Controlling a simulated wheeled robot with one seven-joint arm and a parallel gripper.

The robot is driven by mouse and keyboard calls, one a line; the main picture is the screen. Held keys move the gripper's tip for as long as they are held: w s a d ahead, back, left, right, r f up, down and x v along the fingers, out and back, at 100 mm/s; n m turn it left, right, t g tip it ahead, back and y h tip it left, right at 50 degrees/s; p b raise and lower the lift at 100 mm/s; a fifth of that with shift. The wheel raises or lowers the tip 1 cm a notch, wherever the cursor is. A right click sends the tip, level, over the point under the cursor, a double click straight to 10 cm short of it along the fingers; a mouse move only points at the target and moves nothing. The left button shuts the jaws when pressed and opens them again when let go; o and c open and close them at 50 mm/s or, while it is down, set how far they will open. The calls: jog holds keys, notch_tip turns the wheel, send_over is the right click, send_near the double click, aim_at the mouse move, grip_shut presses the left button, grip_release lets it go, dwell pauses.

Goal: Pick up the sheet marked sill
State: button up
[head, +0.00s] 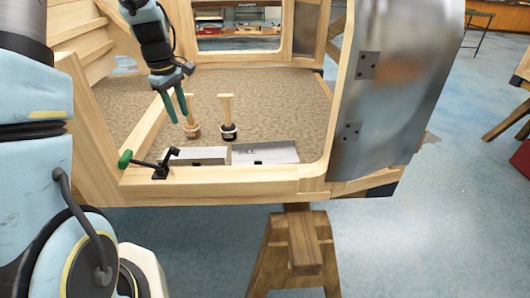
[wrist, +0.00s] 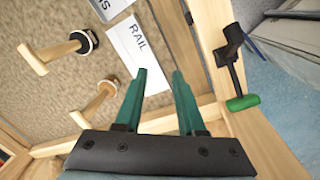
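The sheet marked SILL (head: 265,152) is white and lies flat on the carpeted floor just inside the front wooden rail. In the wrist view only a corner of a sheet with part of a word (wrist: 108,8) shows at the top edge; it appears to be this one. A second white sheet (head: 207,153) lies left of it, and the wrist view shows it marked RAIL (wrist: 130,42). My gripper (head: 182,120) is open and empty, above the floor and left of the SILL sheet. In the wrist view its fingers (wrist: 160,75) are spread near the RAIL sheet's lower end.
Two wooden-handled tools (head: 228,122) (head: 191,120) stand behind the sheets. A black clamp (head: 165,163) with a green handle (head: 125,158) sits on the front rail at left. The wooden frame (head: 230,187) encloses the floor, with a metal-faced door (head: 395,90) at right.

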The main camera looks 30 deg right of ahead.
jog(key=w+d+f+n, duration=0.2)
jog(key=d+f, duration=0.1)
jog(key=d, duration=0.4)
jog(key=w+d+f+n, duration=0.2)
jog(key=d, duration=0.5)
jog(key=n+g, duration=0.1)
jog(key=n, duration=0.2)
send_over(264, 151)
jog(key=w, duration=0.3)
jog(key=shift+h, duration=0.3)
jog(key=f, duration=0.9)
jog(key=shift+s+a+f, duration=0.25)
jog(key=shift+a+f, duration=0.05)
jog(key=shift+f, duration=0.05)
jog(key=shift+s+d+f+p, duration=0.1)
jog(key=shift+d+f+p, duration=0.15)
jog(key=shift+f, duration=0.75)
jog(key=shift+d+f+p, duration=0.1)
jog(key=shift+f+p, duration=0.25)
jog(key=shift+f, duration=0.6)
jog(key=shift+s+d+f+p, duration=0.1)
jog(key=shift+d+f+p, duration=0.15)
jog(key=shift+f, duration=0.75)
grip_shut()
